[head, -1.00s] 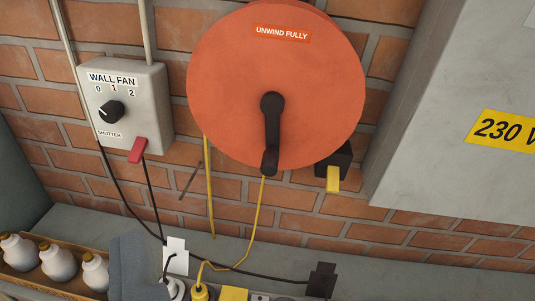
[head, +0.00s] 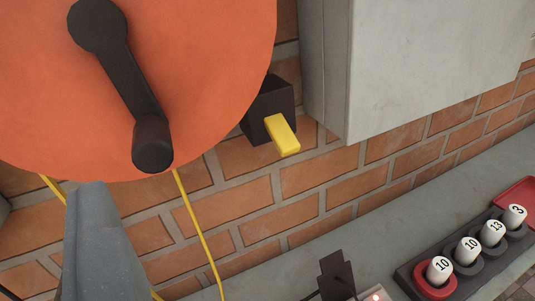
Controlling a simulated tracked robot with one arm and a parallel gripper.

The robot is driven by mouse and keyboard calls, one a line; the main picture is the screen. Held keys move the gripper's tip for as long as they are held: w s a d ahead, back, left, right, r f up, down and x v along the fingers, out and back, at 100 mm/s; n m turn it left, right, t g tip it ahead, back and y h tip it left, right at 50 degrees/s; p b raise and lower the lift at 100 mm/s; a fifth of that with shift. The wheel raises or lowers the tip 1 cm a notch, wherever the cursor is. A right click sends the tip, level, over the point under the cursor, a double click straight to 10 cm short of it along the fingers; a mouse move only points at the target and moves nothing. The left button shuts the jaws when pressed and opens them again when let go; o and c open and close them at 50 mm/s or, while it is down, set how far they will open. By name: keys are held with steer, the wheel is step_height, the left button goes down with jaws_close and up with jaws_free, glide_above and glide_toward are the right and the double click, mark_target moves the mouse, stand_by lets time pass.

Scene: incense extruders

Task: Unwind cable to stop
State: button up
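The large orange cable reel (head: 200,60) is mounted at the brick wall and fills the upper left of the head view. Its black crank (head: 126,75) points down and slightly right, ending in a dark knob (head: 152,143). Yellow cable (head: 193,228) hangs from the reel down past the lower edge. A black box (head: 268,105) with a yellow tab (head: 282,134) sits beside the reel's lower right. My gripper (head: 94,200) shows as one grey part at lower left, below the reel and left of the knob. Its fingers cannot be told apart, and no hold on the crank shows.
A grey cabinet (head: 430,60) juts from the wall at upper right. On the grey ledge (head: 410,205) below, a dark rack (head: 462,272) holds several numbered white-topped pegs, with a red tray (head: 518,198) behind. A dark upright piece (head: 337,275) stands near a red light.

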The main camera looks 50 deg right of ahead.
mark_target(151, 135)
step_height(151, 135, down, 3)
steer(key=s+d+g+h+p, duration=0.1)
steer(key=s+d+h+p, duration=0.1)
steer(key=s+d, duration=0.1)
steer(key=shift+m, duration=0.3)
steer(key=x, duration=0.7)
steer(key=p+x, duration=0.1)
steer(key=x, duration=0.5)
steer(key=shift+w+d+f, duration=0.15)
steer(key=shift+w+f, duration=0.1)
steer(key=shift+w, duration=0.15)
jaws_close()
steer(key=shift+f, duration=0.1)
